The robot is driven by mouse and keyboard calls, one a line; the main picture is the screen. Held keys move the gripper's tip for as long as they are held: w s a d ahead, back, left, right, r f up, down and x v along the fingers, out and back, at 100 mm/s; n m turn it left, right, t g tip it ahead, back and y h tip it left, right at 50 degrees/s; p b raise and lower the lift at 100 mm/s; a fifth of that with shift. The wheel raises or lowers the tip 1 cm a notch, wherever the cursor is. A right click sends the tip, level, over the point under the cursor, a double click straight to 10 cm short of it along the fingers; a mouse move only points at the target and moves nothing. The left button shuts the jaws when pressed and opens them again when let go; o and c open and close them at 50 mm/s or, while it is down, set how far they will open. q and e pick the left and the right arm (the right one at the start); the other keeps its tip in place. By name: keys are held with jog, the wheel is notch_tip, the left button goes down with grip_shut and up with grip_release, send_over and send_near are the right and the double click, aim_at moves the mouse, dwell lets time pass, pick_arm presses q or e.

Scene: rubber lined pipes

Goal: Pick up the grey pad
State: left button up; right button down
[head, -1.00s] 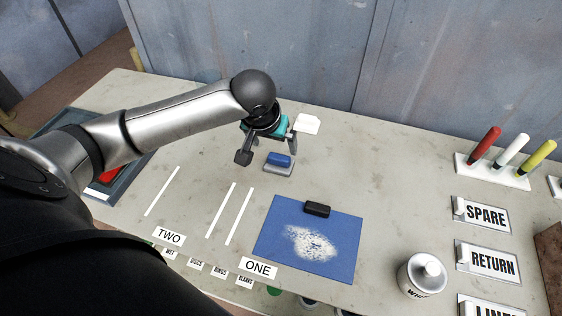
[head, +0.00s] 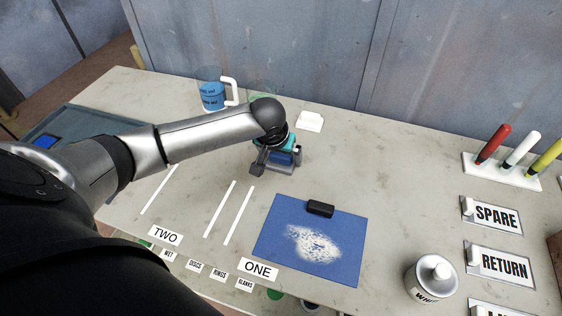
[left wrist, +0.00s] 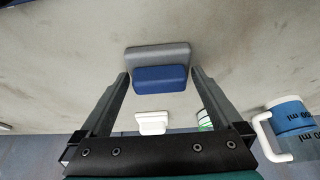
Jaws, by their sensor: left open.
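The grey pad (left wrist: 157,53) is a flat grey block with a blue block-shaped grip (left wrist: 160,78) on it. It lies on the table beyond the centre in the head view, where its blue grip (head: 282,158) shows under my left gripper. My left gripper (head: 277,166) is open and low over the pad. In the left wrist view the fingertips (left wrist: 160,73) stand on either side of the blue grip, with small gaps visible. The gripper and arm hide part of the pad in the head view. My right gripper is not in view.
A blue-filled jug (head: 211,95) and a white block (head: 310,121) stand behind the gripper. A blue mat (head: 345,225) with white specks and a black block (head: 320,208) lies in front, right.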

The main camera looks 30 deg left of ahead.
pick_arm(q)
jog(key=shift+c, duration=0.4)
jog(key=c, duration=0.9)
jog(key=shift+r, duration=0.1)
notch_tip(320, 180, up, 20)
jog(key=p, duration=0.4)
